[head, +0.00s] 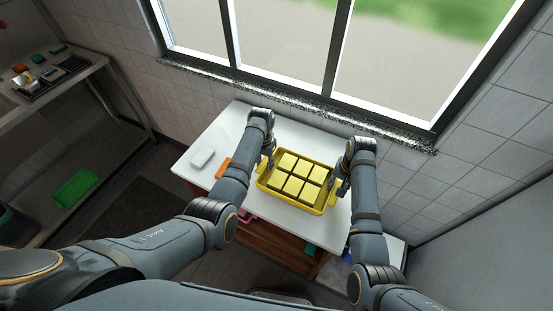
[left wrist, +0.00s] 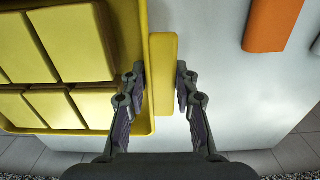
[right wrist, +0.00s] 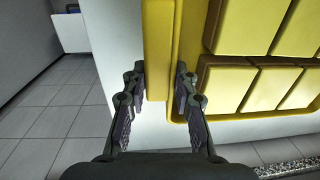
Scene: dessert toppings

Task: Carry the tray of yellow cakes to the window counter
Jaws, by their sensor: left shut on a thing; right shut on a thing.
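A yellow tray (head: 289,201) holds several square yellow cakes (head: 297,176) in rows. It is over the white counter (head: 232,128) below the window; I cannot tell whether it touches the top. My left gripper (head: 268,165) is shut on the tray's left handle, a yellow bar that shows between the fingers in the left wrist view (left wrist: 163,90). My right gripper (head: 337,190) is shut on the opposite handle, which shows between the fingers in the right wrist view (right wrist: 158,50). The tray looks about level, with the cakes inside it.
A white block (head: 203,157) and an orange block (head: 223,168) lie on the counter left of the tray. The window sill (head: 300,104) runs behind. The counter's back left is clear. A shelf unit with a green tray (head: 75,188) stands at the far left.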

